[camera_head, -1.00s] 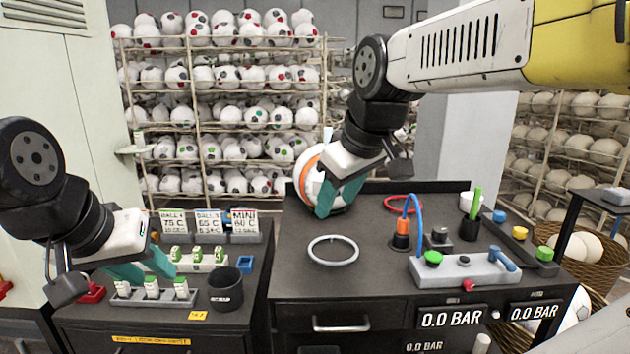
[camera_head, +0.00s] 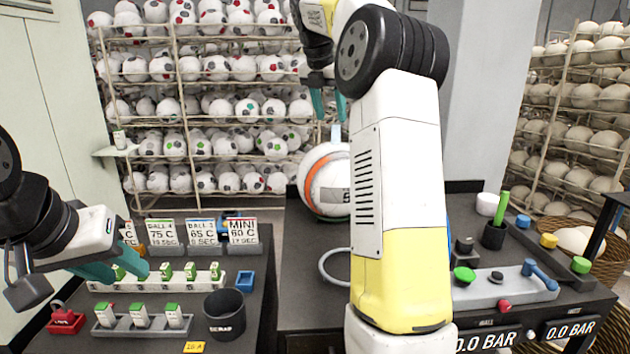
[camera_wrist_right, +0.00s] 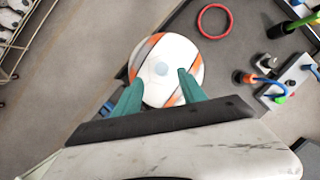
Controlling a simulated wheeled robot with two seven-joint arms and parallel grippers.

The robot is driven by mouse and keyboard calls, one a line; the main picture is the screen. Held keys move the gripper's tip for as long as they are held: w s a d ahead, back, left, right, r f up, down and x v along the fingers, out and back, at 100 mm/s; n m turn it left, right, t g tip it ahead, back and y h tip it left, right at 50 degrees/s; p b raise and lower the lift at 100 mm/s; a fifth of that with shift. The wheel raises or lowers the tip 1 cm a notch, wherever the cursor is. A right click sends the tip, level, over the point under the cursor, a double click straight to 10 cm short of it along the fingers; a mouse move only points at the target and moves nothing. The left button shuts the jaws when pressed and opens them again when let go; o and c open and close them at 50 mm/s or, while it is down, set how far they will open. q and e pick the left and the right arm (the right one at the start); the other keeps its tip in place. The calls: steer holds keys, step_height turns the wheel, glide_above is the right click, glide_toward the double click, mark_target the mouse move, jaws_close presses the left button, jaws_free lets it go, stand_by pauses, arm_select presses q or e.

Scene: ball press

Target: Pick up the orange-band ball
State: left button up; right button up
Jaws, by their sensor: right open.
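The orange-band ball (camera_head: 322,182) is white with an orange stripe and sits at the back left of the dark bench. My right gripper (camera_head: 329,104) is open and empty above the ball, its teal fingers pointing down. In the right wrist view the ball (camera_wrist_right: 165,58) lies beyond and between the open fingertips (camera_wrist_right: 160,80); the fingers overlap its near edge in the picture, and contact is not evident. My left gripper (camera_head: 125,268) is at the left bench by the rear row of green-topped pieces; whether it is open or shut is unclear.
My right arm hides the middle of the bench and part of a pale ring (camera_head: 332,266). A red ring (camera_wrist_right: 214,20) lies near the ball. A control box (camera_head: 505,285) stands at the right. A black cup (camera_head: 224,314) and small racks fill the left bench. Ball shelves stand behind.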

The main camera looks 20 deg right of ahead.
mark_target(336, 127)
steer(key=x, duration=0.5)
steer(key=shift+w+d+f, duration=0.1)
steer(key=shift+d+f, duration=0.1)
steer(key=shift+d, duration=0.25)
jaws_close()
steer(key=shift+r, duration=0.1)
stand_by(0.9)
